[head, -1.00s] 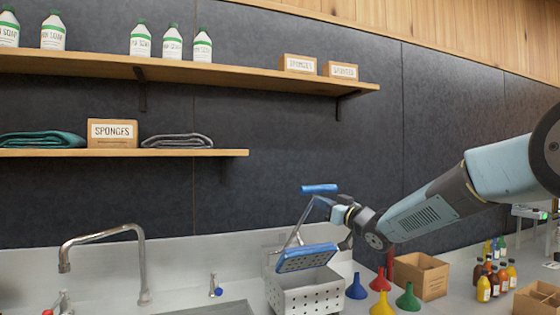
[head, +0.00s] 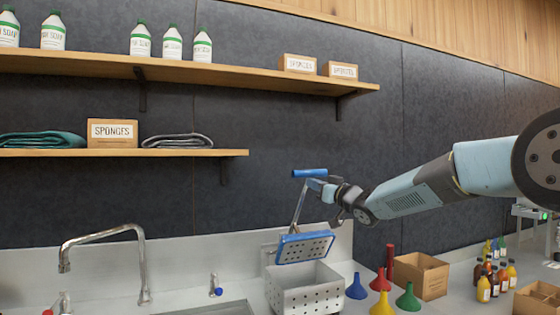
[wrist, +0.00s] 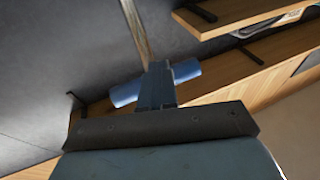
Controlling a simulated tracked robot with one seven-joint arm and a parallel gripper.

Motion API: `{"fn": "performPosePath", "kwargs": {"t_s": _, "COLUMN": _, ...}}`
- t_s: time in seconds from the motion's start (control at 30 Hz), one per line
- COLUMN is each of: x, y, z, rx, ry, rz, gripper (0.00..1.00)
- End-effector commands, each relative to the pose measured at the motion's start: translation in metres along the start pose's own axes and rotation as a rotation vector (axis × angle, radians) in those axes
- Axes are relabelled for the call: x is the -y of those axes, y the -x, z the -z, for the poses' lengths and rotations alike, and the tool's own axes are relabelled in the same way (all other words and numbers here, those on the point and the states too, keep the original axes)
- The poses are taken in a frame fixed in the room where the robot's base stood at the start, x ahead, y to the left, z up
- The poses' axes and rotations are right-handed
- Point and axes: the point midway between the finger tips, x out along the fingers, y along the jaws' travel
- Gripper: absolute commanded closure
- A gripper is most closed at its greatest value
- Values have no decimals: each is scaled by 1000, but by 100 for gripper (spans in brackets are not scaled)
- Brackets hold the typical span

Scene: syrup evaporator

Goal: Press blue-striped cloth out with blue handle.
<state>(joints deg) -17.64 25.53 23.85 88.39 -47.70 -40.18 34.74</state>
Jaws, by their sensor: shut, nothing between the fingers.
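The blue handle (head: 309,173) tops a metal lever on the wringer. The lever carries a blue-rimmed perforated press plate (head: 305,248), raised and tilted above the white perforated basket (head: 305,297). My gripper (head: 316,185) is shut and empty, just below and right of the handle, close to it or touching; I cannot tell which. In the wrist view the blue handle (wrist: 126,93) lies crosswise behind my shut fingers (wrist: 156,80). The blue-striped cloth is not visible; the basket's inside is mostly hidden.
Blue (head: 356,287), red, yellow and green funnels stand right of the basket, before a cardboard box (head: 421,276). A sink with a tall faucet (head: 104,240) is at left. A shelf (head: 120,153) with folded grey and teal cloths hangs above. The wall space above the handle is clear.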

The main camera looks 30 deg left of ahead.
Motion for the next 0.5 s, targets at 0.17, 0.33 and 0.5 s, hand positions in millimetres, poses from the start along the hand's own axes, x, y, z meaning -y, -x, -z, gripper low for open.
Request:
{"fn": "performPosePath", "kwargs": {"t_s": 0.17, "x": -5, "y": -20, "z": 13, "rx": -5, "ry": 1, "rz": 1, "gripper": 100}}
{"fn": "performPosePath", "kwargs": {"t_s": 0.33, "x": -10, "y": -39, "z": 22, "rx": -3, "ry": 2, "rz": 2, "gripper": 100}}
{"fn": "performPosePath", "kwargs": {"t_s": 0.5, "x": -13, "y": -48, "z": 28, "rx": -2, "ry": 2, "rz": 0, "gripper": 100}}
